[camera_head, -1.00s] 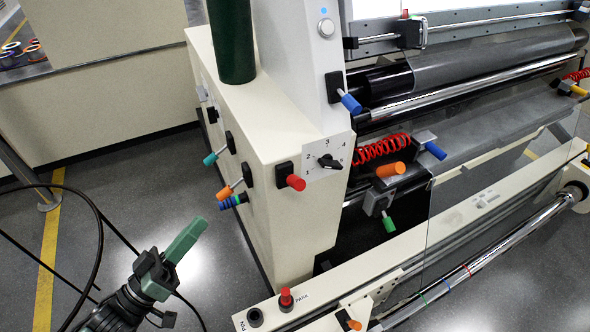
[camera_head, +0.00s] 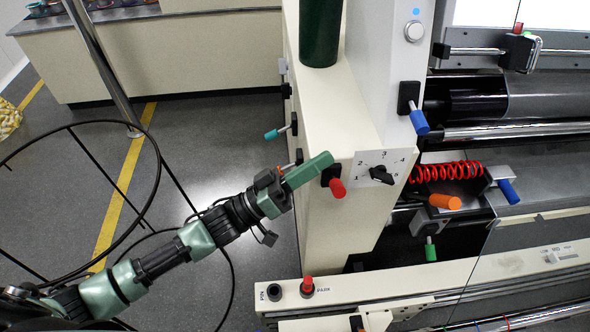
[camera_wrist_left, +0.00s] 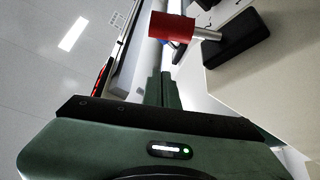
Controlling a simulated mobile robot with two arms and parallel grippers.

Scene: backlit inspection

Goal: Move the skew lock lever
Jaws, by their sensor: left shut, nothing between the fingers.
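No readable label marks which handle is the skew lock lever. A red-handled lever (camera_head: 338,188) on a black mount sits on the cream cabinet's corner, left of a numbered dial (camera_head: 381,175). My left gripper (camera_head: 326,160) is shut and empty, its green fingers just above and left of the red lever in the head view. In the left wrist view the shut fingers (camera_wrist_left: 167,88) point towards a red handle (camera_wrist_left: 172,27) on a metal stem and black block. I cannot tell whether they touch. My right gripper is not in view.
Other levers are teal (camera_head: 271,135), blue (camera_head: 419,122), orange (camera_head: 445,202) and green (camera_head: 431,252). A red knob (camera_head: 308,284) stands on the low front rail (camera_head: 400,285). A dark green column (camera_head: 320,35) rises from the cabinet.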

